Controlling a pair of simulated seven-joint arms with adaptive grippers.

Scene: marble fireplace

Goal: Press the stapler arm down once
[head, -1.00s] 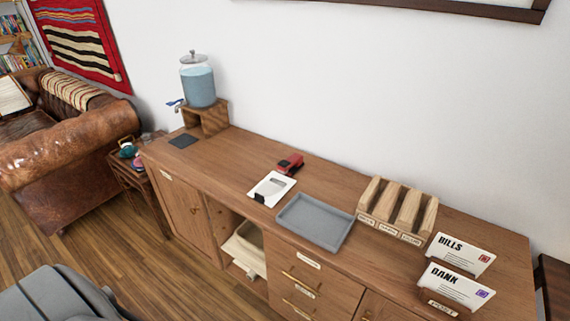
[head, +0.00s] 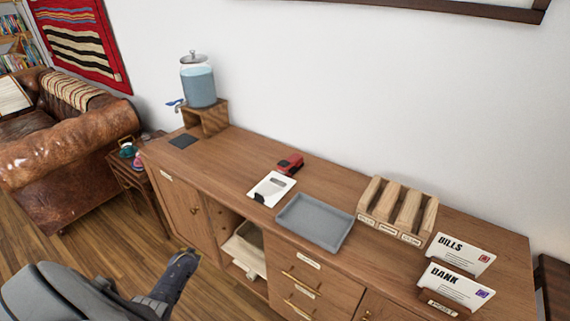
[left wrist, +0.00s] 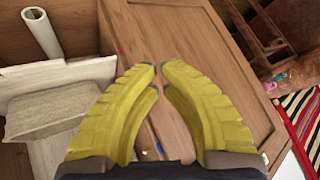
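The red stapler (head: 290,164) lies on the wooden cabinet top, near the wall and just behind a white paper with a dark clip. It is small in the head view, and its arm's exact pose is hard to make out. My left arm comes in at the lower left of the head view, its end in front of the cabinet and well short of the stapler. In the left wrist view my left gripper (left wrist: 160,68) has its yellow fingertips almost together, with nothing between them. The stapler does not show there. My right gripper is not in view.
The cabinet top also holds a grey tray (head: 314,222), a wooden sorter (head: 397,210), letters (head: 455,285), and a drink dispenser (head: 198,84) on a stand. A white clipped paper (head: 270,188) lies before the stapler. The top left of the paper is mostly clear.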

